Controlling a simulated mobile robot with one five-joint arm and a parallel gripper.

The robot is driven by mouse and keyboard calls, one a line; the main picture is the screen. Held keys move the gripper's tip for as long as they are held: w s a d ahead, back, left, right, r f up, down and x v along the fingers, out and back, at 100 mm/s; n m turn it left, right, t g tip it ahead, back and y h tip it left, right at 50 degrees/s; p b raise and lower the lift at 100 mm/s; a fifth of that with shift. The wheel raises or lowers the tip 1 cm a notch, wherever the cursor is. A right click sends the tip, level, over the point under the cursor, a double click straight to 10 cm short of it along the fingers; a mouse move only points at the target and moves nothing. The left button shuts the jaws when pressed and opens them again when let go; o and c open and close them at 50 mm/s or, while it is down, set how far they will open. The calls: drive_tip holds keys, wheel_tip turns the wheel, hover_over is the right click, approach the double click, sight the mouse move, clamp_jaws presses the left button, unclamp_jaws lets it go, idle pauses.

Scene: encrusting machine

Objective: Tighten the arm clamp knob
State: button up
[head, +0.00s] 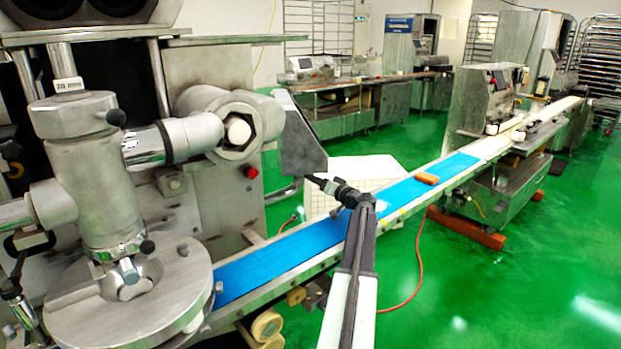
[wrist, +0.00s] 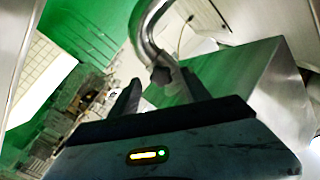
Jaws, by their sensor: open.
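In the wrist view a small dark knob (wrist: 161,76) sits at the lower end of a bent steel tube (wrist: 148,32). I take it to be the arm clamp knob. It appears between the fingertips of my gripper (wrist: 160,78), which is open with a finger on either side. I cannot tell whether either finger touches it. In the head view my gripper (head: 314,181) points left at the lower edge of a grey angled box (head: 301,140). The knob cannot be made out there; the box or my gripper may hide it.
The box's metal side (wrist: 240,85) is close on the right in the wrist view. The large steel machine (head: 95,170) fills the left. Green floor is open at right.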

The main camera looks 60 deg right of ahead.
drive_tip(key=s+a+n, duration=0.2)
drive_tip(key=s+n, duration=0.5)
drive_tip(key=s, duration=0.1)
drive_tip(key=x, duration=1.2)
drive_tip(key=shift+w+a+f, duration=0.1)
drive_tip(key=shift+w+f, duration=0.05)
drive_tip(key=shift+w, duration=0.15)
clamp_jaws()
